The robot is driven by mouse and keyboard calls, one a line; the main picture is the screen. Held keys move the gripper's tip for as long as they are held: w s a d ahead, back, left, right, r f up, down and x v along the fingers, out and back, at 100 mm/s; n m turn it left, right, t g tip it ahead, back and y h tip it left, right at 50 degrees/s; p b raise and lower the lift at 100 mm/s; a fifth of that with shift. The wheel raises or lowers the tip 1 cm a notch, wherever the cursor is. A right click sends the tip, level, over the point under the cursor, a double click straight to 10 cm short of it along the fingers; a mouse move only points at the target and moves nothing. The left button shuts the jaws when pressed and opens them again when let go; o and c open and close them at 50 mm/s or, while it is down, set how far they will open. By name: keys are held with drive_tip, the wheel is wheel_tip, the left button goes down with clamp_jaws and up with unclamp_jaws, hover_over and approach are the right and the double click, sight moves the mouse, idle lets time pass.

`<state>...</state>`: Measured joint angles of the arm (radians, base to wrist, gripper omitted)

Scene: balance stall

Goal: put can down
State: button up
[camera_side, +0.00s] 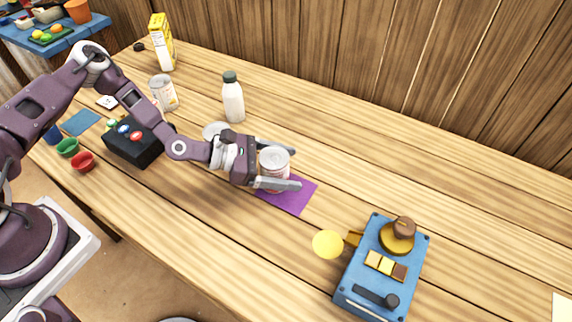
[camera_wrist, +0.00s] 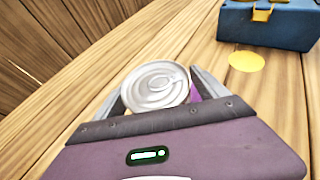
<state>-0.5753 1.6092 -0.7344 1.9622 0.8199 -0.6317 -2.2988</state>
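The can (camera_side: 274,163) is pale with a silver lid and stands upright on the purple mat (camera_side: 298,196). Its ring-pull lid (camera_wrist: 155,87) fills the middle of the wrist view. My gripper (camera_side: 285,168) is low over the mat, with one finger on each side of the can. The fingers are spread wide, and in the wrist view a strip of purple shows between the can and the right finger. The can's lower part is partly hidden by the near finger.
A blue device (camera_side: 385,265) with a brown knob and a yellow disc (camera_side: 327,244) lie to the right. A white bottle (camera_side: 232,98), another can (camera_side: 163,92), a yellow carton (camera_side: 162,42) and a black box (camera_side: 134,140) stand behind or left. The table's far right is mostly clear.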

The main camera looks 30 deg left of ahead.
drive_tip(key=shift+a+r, duration=0.1)
drive_tip(key=shift+r, duration=0.05)
drive_tip(key=shift+m+g, duration=0.4)
drive_tip(key=shift+m, duration=0.2)
drive_tip(key=v, duration=0.8)
drive_tip(key=s+f+v, duration=0.1)
drive_tip(key=v, duration=0.3)
drive_tip(key=shift+s, duration=0.1)
drive_tip(key=s+a+m+g+y, duration=0.1)
drive_tip(key=m, duration=0.1)
drive_tip(key=a+f+m+g+y, duration=0.1)
drive_tip(key=m, duration=0.1)
drive_tip(key=s+a+m+g+y, duration=0.1)
drive_tip(key=shift+s+f+m, duration=0.2)
drive_tip(key=shift+s+m, duration=0.1)
drive_tip(key=shift+m, duration=0.1)
drive_tip(key=a+m+y, duration=0.2)
drive_tip(key=s+a+r+m+g+y, duration=0.1)
drive_tip(key=shift+a+r+m, duration=0.1)
drive_tip(key=shift+m, duration=0.2)
drive_tip(key=s+a+r+m+y, duration=0.3)
drive_tip(key=r+m+y, duration=0.15)
drive_tip(key=r, duration=0.45)
drive_tip(key=s+a+r+m+y, duration=0.3)
drive_tip(key=r+m, duration=0.2)
drive_tip(key=r, duration=0.4)
drive_tip(key=s+d+r+m+t+h, duration=0.2)
drive_tip(key=s+d+r+m, duration=0.3)
drive_tip(key=s+r, duration=0.3)
drive_tip(key=s, duration=0.3)
